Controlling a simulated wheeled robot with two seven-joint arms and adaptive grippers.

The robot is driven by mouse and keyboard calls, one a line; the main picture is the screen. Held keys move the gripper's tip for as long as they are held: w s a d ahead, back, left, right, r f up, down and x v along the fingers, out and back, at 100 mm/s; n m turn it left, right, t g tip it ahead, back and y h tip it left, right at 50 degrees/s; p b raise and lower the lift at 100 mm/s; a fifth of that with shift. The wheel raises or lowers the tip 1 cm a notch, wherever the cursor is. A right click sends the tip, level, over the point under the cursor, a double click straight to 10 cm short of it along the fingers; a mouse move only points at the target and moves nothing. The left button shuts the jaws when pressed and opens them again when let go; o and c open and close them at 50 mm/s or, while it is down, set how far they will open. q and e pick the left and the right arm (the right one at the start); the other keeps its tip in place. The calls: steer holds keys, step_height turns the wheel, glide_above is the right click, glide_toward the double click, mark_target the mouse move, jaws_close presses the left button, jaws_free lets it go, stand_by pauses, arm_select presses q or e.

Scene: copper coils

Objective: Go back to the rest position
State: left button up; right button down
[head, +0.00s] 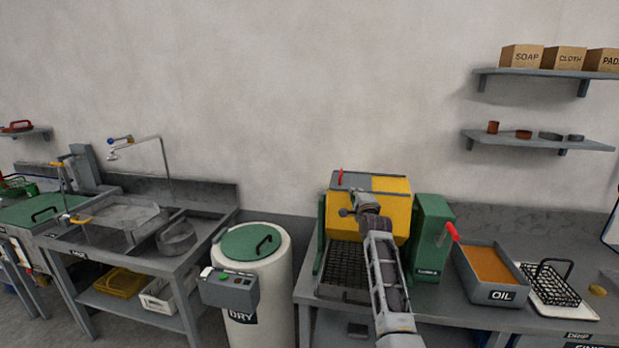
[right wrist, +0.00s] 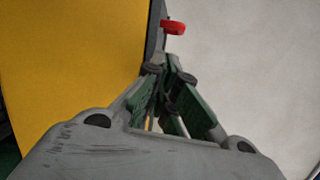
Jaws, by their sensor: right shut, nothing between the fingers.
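My right arm reaches up from the bottom of the head view, and its gripper (head: 347,212) is in front of the yellow hood (head: 397,226) of the green machine. In the right wrist view my right gripper (right wrist: 168,82) is shut and empty. The yellow hood (right wrist: 75,60) fills the left of that view, and a red handle (right wrist: 174,27) shows just beyond the fingers. I cannot tell whether the fingers touch the machine. My left gripper is not in view.
The machine's green side box (head: 432,235) with a red lever (head: 452,231) stands right of my arm. An oil tray (head: 490,266) and a wire basket (head: 552,283) are further right. A white drum (head: 275,300) and a sink bench (head: 120,232) stand left. Shelves (head: 540,139) hang upper right.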

steer(key=s+d+f+n+g, duration=0.3)
steer(key=s+f+n+g, duration=0.6)
steer(key=s+f, duration=1.45)
steer(key=s+a+f+n+g, duration=0.15)
steer(key=s+n, duration=0.25)
steer(key=s, duration=0.7)
steer(key=s+a+f+n+g, duration=0.1)
steer(key=s+f+n+g, duration=0.2)
steer(key=s, duration=0.8)
steer(key=s+a+f+n+g, duration=0.15)
steer(key=s+n, duration=0.35)
steer(key=s, duration=0.6)
steer(key=s+f, duration=0.3)
steer(key=f, duration=3.1)
steer(key=s+d+f+g, duration=0.1)
steer(key=s+d+f, duration=0.1)
steer(key=s+f, duration=0.8)
steer(key=s+d+f+n+g, duration=0.1)
steer(key=s+d+f, duration=0.1)
steer(key=s+f, duration=0.8)
steer(key=s, duration=0.2)
steer(key=shift+s+d+b, duration=0.25)
steer(key=shift+s+b, duration=0.05)
